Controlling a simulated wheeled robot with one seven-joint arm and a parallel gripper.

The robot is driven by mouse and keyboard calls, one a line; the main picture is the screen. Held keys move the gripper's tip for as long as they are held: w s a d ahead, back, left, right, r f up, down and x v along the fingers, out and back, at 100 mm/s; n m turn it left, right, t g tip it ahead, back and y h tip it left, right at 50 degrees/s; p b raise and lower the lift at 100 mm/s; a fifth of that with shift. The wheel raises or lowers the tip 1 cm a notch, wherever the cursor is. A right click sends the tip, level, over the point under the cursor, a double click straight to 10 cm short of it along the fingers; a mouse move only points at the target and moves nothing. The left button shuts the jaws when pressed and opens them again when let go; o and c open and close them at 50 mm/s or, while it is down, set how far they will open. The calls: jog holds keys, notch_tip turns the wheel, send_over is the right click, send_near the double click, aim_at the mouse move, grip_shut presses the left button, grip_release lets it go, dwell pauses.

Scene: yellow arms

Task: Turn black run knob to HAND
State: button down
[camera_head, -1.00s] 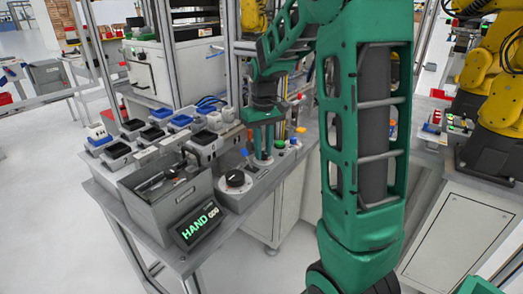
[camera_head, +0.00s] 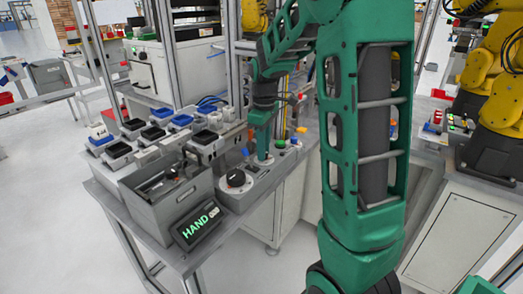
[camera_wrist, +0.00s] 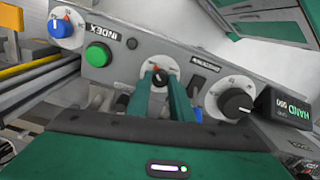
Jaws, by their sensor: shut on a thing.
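My gripper (camera_head: 262,150) points down at the control panel. In the wrist view its two green fingers (camera_wrist: 164,98) are shut around the black run knob (camera_wrist: 159,77). This small knob has a red mark and sits on a round white dial plate (camera_wrist: 145,67). The fingers hide part of the knob and its plate, and the plate's lettering is too small to read. In the head view the knob is hidden by the gripper. A display (camera_head: 197,226) at the panel's front left shows HAND in green; it also shows in the wrist view (camera_wrist: 292,112).
A larger black knob (camera_wrist: 238,103) on a white dial sits beside the held one. A green button (camera_wrist: 98,54) and a blue knob (camera_wrist: 60,28) are on the other side. A grey bin (camera_head: 176,198) and several small trays stand left of the panel.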

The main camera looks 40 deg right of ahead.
jog(key=shift+w+r, duration=0.1)
jog(key=shift+w, duration=0.1)
jog(key=c, duration=1.6)
grip_release()
jog(key=shift+s, duration=0.1)
jog(key=shift+o, duration=0.2)
notch_tip(320, 180, up, 11)
jog(key=shift+f, duration=0.2)
jog(key=s+a+f+m, duration=0.1)
jog(key=s+f+m, duration=0.2)
jog(key=s, duration=0.6)
jog(key=s+f+m, duration=0.3)
jog(key=s+m, duration=0.2)
jog(key=s, duration=0.5)
jog(key=s+a+f+m, duration=0.1)
jog(key=s+f+m, duration=0.2)
jog(key=s, duration=0.7)
jog(key=shift+a+f+m, duration=0.25)
jog(key=shift+a+m, duration=0.05)
jog(key=shift+m, duration=0.5)
